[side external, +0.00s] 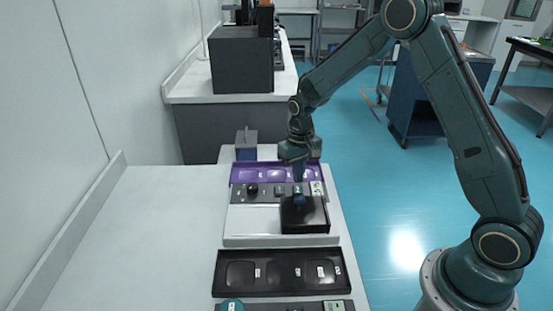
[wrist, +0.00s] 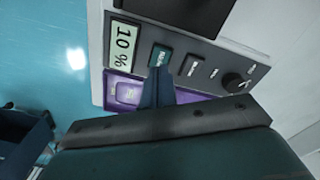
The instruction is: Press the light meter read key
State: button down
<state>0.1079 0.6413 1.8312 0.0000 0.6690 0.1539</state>
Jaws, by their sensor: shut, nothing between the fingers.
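The light meter (side external: 240,222) is a pale box with a grey front panel strip, a dark knob (wrist: 232,81) and a black block on top. In the wrist view its panel shows a pale display (wrist: 123,46) reading "10 %". Beside the display is a teal key (wrist: 161,56), apparently the read key; its lettering is small. My gripper (wrist: 157,72) is shut and empty, with its fingertips at the near edge of the teal key, partly overlapping it in the picture. I cannot tell whether they touch. In the side view my gripper (side external: 298,182) points down over the panel.
A purple tray (side external: 240,172) lies just behind the meter, and a black tray (side external: 222,282) lies in front of it. A small grey-blue block (side external: 246,146) stands at the back. The bench (side external: 130,240) is clear to the left.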

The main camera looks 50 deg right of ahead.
notch_tip(320, 180, up, 5)
jog(key=shift+f, duration=0.1)
dwell(0.7)
dwell(0.4)
notch_tip(320, 180, up, 10)
jog(key=t, duration=0.1)
send_over(298, 189)
jog(key=s+a, duration=0.2)
jog(key=s, duration=0.3)
jog(key=s+a+r+n+t, duration=0.1)
jog(key=s+r+n+t, duration=0.1)
jog(key=s+r, duration=0.5)
jog(key=s+a+r+t, duration=0.1)
jog(key=s, duration=0.7)
jog(key=s+a+n+t, duration=0.1)
jog(key=s, duration=0.7)
jog(key=shift+r+t, duration=0.3)
jog(key=shift+r, duration=0.05)
